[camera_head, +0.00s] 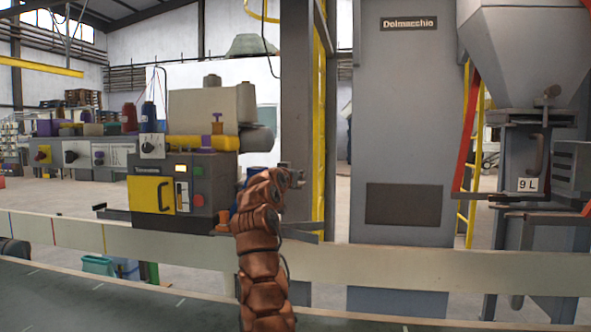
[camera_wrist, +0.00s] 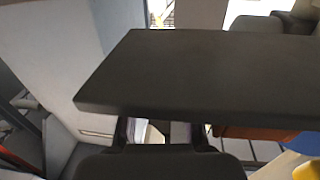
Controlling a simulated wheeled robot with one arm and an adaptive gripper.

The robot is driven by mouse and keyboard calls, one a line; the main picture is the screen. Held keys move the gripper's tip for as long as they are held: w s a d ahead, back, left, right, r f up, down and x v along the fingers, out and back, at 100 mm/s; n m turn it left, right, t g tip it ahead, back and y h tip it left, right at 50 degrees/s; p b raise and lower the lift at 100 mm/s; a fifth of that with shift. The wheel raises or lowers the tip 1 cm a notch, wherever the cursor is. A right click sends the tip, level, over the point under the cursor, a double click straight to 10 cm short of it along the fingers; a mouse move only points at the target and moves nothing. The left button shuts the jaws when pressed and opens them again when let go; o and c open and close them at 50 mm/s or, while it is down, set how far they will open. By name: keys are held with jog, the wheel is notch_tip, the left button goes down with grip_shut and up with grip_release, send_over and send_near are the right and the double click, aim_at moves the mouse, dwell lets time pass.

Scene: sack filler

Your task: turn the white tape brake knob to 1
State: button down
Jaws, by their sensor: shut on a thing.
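A white panel with a round dial and a dark pointer knob (camera_head: 149,146) stands on top of the dark machine at the left in the head view. Another white panel with a knob (camera_head: 71,156) stands farther left. I cannot tell which carries the tape brake, nor read any setting. My gripper (camera_head: 294,178) is right of both panels and well apart from them, in front of a yellow-edged post. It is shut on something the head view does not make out. In the wrist view a dark flat slab (camera_wrist: 200,75) fills the middle and hides most of the finger area.
The dark machine (camera_head: 183,215) has a yellow door, a lit display, and green and red buttons. A pale rail (camera_head: 440,270) runs across the front. A grey cabinet (camera_head: 407,110) and a hopper (camera_head: 525,40) stand to the right. Open floor shows behind.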

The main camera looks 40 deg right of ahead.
jog(key=shift+s+f+g+p, duration=0.1)
jog(key=shift+f+g+p, duration=0.1)
jog(key=shift+g+p, duration=0.25)
dwell(0.3)
jog(key=c, duration=0.9)
grip_release()
jog(key=shift+r, duration=0.1)
jog(key=shift+f+t+b, duration=0.2)
jog(key=shift+t+b, duration=0.35)
jog(key=shift+b, duration=0.65)
jog(key=shift+r+n+t+y+b, duration=0.1)
jog(key=shift+n+t+y+b, duration=0.25)
jog(key=shift+b, duration=0.55)
jog(key=shift+r+n+t+y+b, duration=0.25)
jog(key=shift+n+t+b, duration=0.2)
jog(key=shift+t+b, duration=0.25)
jog(key=shift+w+b, duration=0.2)
jog(key=shift+b, duration=0.1)
jog(key=shift+n+t+y, duration=0.5)
jog(key=shift+n+t, duration=0.05)
jog(key=shift+n, duration=0.05)
